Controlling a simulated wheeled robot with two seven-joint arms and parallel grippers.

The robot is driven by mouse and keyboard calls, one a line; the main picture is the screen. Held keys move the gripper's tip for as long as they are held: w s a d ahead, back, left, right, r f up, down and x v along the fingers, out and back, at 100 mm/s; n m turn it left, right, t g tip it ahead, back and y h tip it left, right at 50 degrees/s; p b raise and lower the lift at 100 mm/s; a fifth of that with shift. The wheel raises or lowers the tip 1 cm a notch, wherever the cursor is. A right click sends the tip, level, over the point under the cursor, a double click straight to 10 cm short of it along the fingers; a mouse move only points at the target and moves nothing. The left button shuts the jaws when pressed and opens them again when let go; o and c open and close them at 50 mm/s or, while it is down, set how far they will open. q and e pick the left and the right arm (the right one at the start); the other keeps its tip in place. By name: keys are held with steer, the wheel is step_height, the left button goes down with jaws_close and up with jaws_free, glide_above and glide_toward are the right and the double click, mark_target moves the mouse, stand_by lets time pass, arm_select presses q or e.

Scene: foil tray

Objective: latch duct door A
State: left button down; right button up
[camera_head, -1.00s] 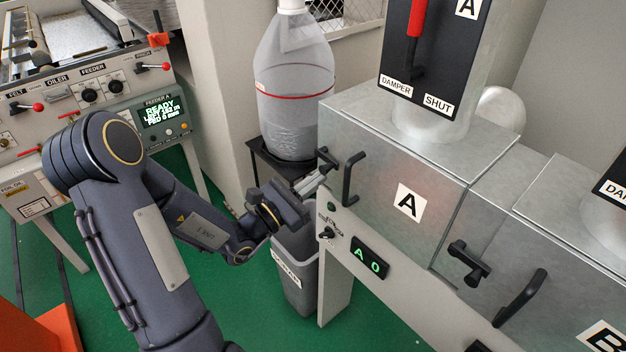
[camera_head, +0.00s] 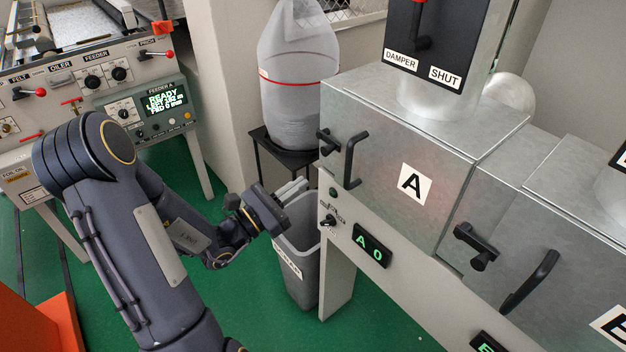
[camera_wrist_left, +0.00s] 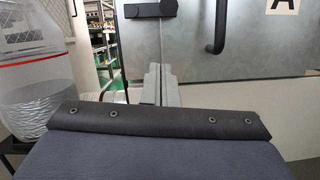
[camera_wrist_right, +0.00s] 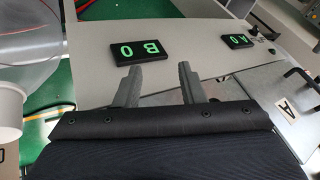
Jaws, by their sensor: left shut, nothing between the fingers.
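Duct door A (camera_head: 380,190) is the metal panel with the "A" label, and it looks flush with its housing. Its black bar handle (camera_head: 351,160) stands near the left edge. The black latch (camera_head: 327,143) sits left of the handle at that edge; I cannot tell whether it is engaged. My left gripper (camera_head: 303,184) is shut and empty, below and left of the latch, apart from it. In the left wrist view its fingers (camera_wrist_left: 159,84) are together below the latch (camera_wrist_left: 154,8), with the handle (camera_wrist_left: 216,28) to the right. My right gripper (camera_wrist_right: 158,82) is open and empty.
A grey bin (camera_head: 301,255) stands under my left gripper. The "A 0" display (camera_head: 371,246) is below the door. A second latch (camera_head: 476,246) and handle (camera_head: 530,283) are to the right.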

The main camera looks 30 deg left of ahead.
arm_select(q)
steer(key=v, duration=0.5)
steer(key=shift+s+a+b, duration=0.1)
steer(key=shift+s+b, duration=0.1)
steer(key=shift+b, duration=0.2)
steer(key=s+d+r+m+g+h, duration=0.2)
steer(key=s+d+m+g+h, duration=0.1)
steer(key=d+m+g, duration=0.35)
steer(key=s+d+r+m+g+h, duration=0.25)
steer(key=s+d+m+g, duration=0.2)
steer(key=d+m, duration=0.3)
steer(key=s+d+f+m+g+y, duration=0.3)
steer(key=s+m+g, duration=0.2)
steer(key=s+m, duration=0.2)
steer(key=s+a+m+t+y, duration=0.1)
steer(key=a+m+t+y, duration=0.2)
steer(key=a+m+y, duration=0.3)
steer(key=shift+s+f+m+y, duration=0.25)
steer(key=shift+m+y, duration=0.05)
steer(key=shift+y, duration=0.45)
